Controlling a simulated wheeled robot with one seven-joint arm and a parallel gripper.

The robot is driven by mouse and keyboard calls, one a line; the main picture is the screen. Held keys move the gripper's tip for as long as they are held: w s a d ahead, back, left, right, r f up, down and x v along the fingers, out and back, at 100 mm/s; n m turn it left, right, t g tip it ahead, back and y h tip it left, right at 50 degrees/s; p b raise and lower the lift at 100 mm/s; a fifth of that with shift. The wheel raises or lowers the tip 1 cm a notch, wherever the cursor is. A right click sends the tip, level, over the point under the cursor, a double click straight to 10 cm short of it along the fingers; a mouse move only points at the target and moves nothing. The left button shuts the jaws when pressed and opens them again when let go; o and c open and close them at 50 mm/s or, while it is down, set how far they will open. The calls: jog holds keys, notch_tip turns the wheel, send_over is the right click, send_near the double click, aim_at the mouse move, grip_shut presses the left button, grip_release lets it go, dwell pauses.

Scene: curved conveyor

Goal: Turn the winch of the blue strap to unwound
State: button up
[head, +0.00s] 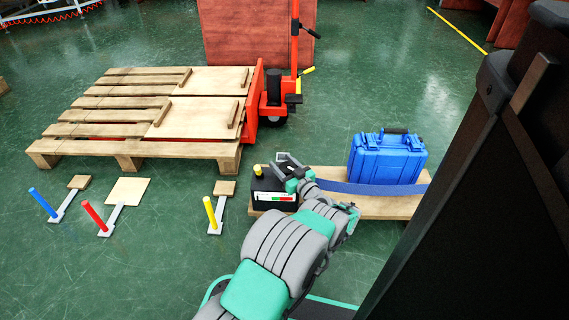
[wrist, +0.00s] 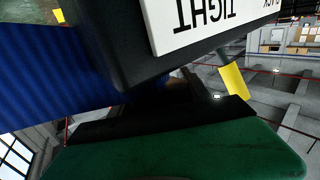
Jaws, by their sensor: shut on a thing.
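The winch (head: 268,203) is a black box with a white label and a red and green mark, on the left end of a wooden board. A yellow knob (head: 257,171) stands on its top left. The blue strap (head: 365,188) runs from the winch to the right, in front of a blue case (head: 388,160). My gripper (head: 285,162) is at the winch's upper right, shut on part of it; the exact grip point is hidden. In the wrist view, the winch's black body (wrist: 118,45) fills the top, with upside-down "TIGHT" lettering. The blue strap (wrist: 45,80) crosses at left.
The wooden board (head: 385,208) lies on the green floor. Red, blue and yellow posts (head: 93,215) on flat bases stand to the left. A wooden pallet (head: 150,112) and a red pallet jack (head: 275,100) are behind. Green floor is clear at the lower left.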

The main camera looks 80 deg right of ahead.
jog(key=shift+w+a+n+t+y, duration=0.1)
jog(key=shift+n+t+y, duration=0.3)
jog(key=shift+y, duration=0.1)
jog(key=shift+w+a+n+t+y, duration=0.1)
jog(key=shift+n+t+y, duration=0.2)
jog(key=shift+n+y, duration=0.15)
jog(key=o, duration=1.4)
jog(key=shift+c, duration=0.2)
